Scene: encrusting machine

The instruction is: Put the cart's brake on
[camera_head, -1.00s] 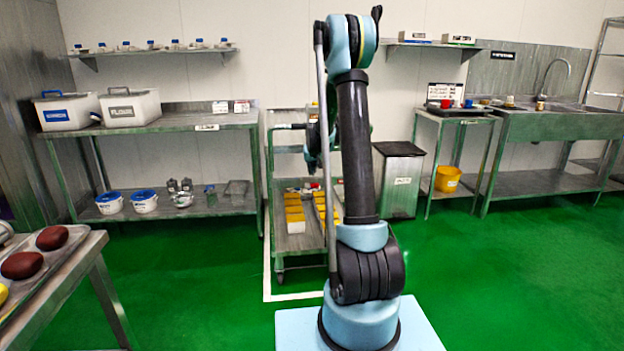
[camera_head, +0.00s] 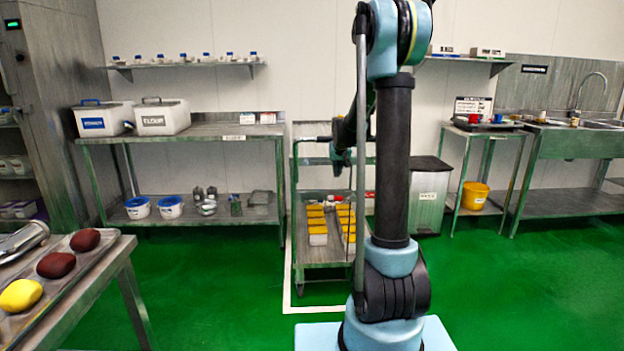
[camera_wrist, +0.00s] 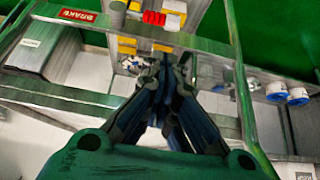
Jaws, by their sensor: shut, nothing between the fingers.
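The cart (camera_head: 297,215) is a metal trolley against the back wall, with a handle at its upper left and yellow-topped white boxes on its lower shelf. My upper arm hides its right part. In the wrist view, a red plate reading BRAKE (camera_wrist: 77,15) sits on a metal rail at upper left. My gripper (camera_wrist: 167,62) is shut and empty, seen over the cart. In the head view my forearm end is above the lower shelf, partly hidden. The brake's state cannot be told.
A steel table (camera_head: 190,132) with lidded bins stands left of the cart. A waste bin (camera_head: 428,195) and a sink counter (camera_head: 560,150) stand to its right. A tray table (camera_head: 120,250) is at near left. Green floor in front of the cart is clear.

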